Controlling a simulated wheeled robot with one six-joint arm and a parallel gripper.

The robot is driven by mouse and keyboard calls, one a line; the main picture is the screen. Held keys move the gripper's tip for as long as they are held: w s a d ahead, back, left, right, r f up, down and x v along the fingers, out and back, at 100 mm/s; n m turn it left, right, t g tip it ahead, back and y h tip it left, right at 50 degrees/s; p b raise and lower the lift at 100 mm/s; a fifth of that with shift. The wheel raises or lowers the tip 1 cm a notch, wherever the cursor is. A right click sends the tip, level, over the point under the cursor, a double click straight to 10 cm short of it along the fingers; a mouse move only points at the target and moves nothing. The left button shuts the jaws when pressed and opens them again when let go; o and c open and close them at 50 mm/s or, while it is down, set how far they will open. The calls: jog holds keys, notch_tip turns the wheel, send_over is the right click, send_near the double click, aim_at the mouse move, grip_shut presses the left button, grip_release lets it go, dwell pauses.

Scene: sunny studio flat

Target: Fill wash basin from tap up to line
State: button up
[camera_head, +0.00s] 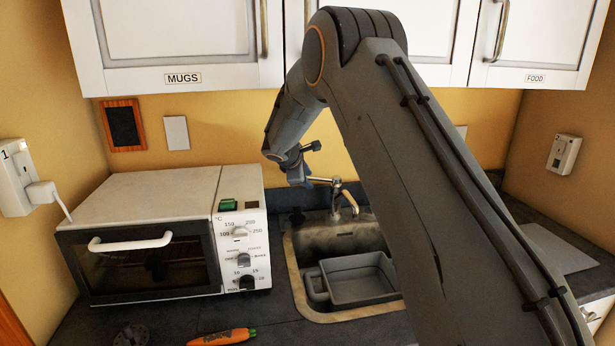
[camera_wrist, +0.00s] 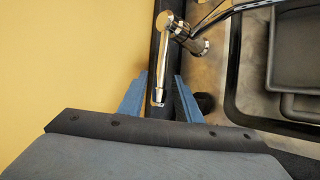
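The grey wash basin (camera_head: 345,288) sits in the metal sink (camera_head: 298,290), its handle to the left. Part of it shows at the right of the wrist view (camera_wrist: 298,55). The chrome tap (camera_head: 345,200) stands at the back of the sink. In the wrist view the tap's lever (camera_wrist: 162,62) points down between the two blue fingers of my gripper (camera_wrist: 160,82). The fingers are apart, and I cannot tell whether either touches the lever. In the head view my gripper (camera_head: 302,170) is just left of the lever (camera_head: 322,180). No water stream or fill line is discernible.
A flat grey board (camera_head: 560,248) lies at the right. Cupboards (camera_head: 180,40) hang above. My arm hides part of the sink.

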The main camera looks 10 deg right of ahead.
jog(key=shift+w+d+f, duration=0.1)
jog(key=shift+w+f, duration=0.05)
jog(key=shift+f, duration=0.05)
grip_shut()
jog(key=shift+d+r+m+y+p, duration=0.2)
jog(key=shift+r+y+p, duration=0.25)
jog(key=shift+r+p, duration=0.15)
jog(key=shift+d+r+m+y+p, duration=0.2)
jog(key=shift+r+y+p, duration=0.25)
jog(key=shift+p, duration=0.15)
grip_release()
